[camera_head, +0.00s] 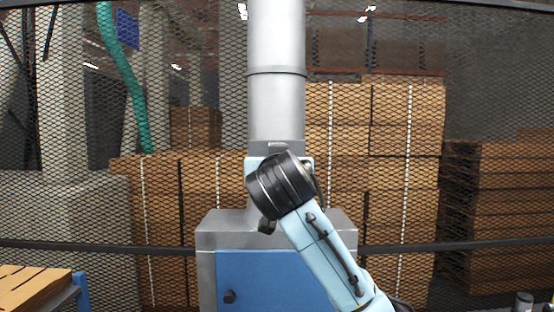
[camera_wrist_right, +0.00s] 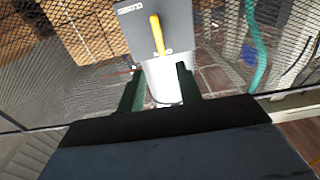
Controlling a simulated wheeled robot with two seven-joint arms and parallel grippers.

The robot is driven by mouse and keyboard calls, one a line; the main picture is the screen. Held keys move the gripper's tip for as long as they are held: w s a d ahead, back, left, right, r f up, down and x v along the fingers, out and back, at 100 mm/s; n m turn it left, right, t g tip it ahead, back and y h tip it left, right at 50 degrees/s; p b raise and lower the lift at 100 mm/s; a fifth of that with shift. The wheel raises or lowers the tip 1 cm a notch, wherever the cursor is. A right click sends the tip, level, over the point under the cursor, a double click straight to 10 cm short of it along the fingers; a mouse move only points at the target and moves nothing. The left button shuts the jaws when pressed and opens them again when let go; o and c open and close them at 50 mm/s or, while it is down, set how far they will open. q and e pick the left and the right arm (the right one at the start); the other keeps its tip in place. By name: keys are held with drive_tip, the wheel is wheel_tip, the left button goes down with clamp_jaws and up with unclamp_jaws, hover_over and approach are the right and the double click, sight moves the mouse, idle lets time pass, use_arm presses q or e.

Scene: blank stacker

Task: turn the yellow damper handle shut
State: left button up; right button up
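The yellow damper handle (camera_wrist_right: 157,35) shows in the right wrist view as a short bar. It lies roughly lengthwise in that picture, against a grey housing (camera_wrist_right: 176,18) with a small label. My right gripper (camera_wrist_right: 159,67) is open, with its two dark fingers spread apart. The handle is beyond the fingertips, in line with the gap between them, and I see no contact. In the head view my right arm's black wrist covers the lower part of the grey vertical duct (camera_head: 276,105), and the handle is hidden there. My left gripper is in neither view.
Below the duct stands a grey cabinet with a blue front (camera_head: 265,282) and a dark knob (camera_head: 229,297). A mesh fence with a dark rail (camera_head: 160,250) runs behind, with stacked brown boxes (camera_head: 405,150) beyond. A wooden stack (camera_head: 32,288) is at lower left.

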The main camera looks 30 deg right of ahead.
drive_tip(key=p+x, duration=0.3)
drive_tip(key=x, duration=0.9)
drive_tip(key=shift+p, duration=0.35)
drive_tip(key=shift+w+f, duration=0.1)
drive_tip(key=shift+w, duration=0.05)
drive_tip(key=shift+c, duration=0.4)
clamp_jaws()
